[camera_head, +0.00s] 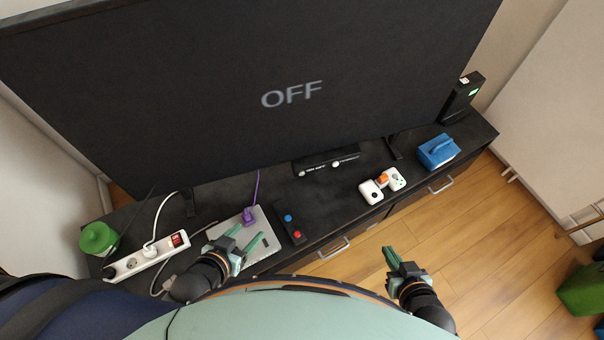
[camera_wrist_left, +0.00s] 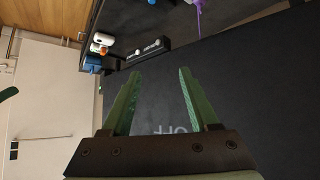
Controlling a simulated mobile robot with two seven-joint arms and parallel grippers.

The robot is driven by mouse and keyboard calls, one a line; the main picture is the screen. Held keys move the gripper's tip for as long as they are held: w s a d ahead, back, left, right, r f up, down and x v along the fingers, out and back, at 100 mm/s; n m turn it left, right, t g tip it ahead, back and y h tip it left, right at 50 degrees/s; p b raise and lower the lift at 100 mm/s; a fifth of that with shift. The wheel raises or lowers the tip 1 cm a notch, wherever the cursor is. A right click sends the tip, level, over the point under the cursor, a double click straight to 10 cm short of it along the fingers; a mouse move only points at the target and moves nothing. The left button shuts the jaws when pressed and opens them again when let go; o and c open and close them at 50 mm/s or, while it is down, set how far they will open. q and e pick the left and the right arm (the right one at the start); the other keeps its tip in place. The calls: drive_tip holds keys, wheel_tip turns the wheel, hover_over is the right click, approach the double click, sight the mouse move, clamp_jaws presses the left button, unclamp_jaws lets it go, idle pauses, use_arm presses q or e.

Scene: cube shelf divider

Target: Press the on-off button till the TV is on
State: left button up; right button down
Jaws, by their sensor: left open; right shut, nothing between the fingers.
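A large TV (camera_head: 200,90) stands at the back of the black cabinet, its dark screen showing the word OFF. In the left wrist view, the TV screen (camera_wrist_left: 255,90) fills much of the right side. My left gripper (camera_head: 249,233) is open and empty, just left of this box, over the silver laptop-like panel (camera_head: 265,252). My right gripper (camera_head: 389,251) is shut and empty, in front of the cabinet, away from the buttons.
A white power strip (camera_head: 150,255) and green container (camera_head: 98,238) are at left; a purple plug (camera_head: 249,215) is near my left gripper. White controllers (camera_head: 382,186), a blue box (camera_head: 438,151) and a black console (camera_head: 462,97) are at right.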

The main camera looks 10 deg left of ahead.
use_arm(q)
clamp_jaws()
idle(1.4)
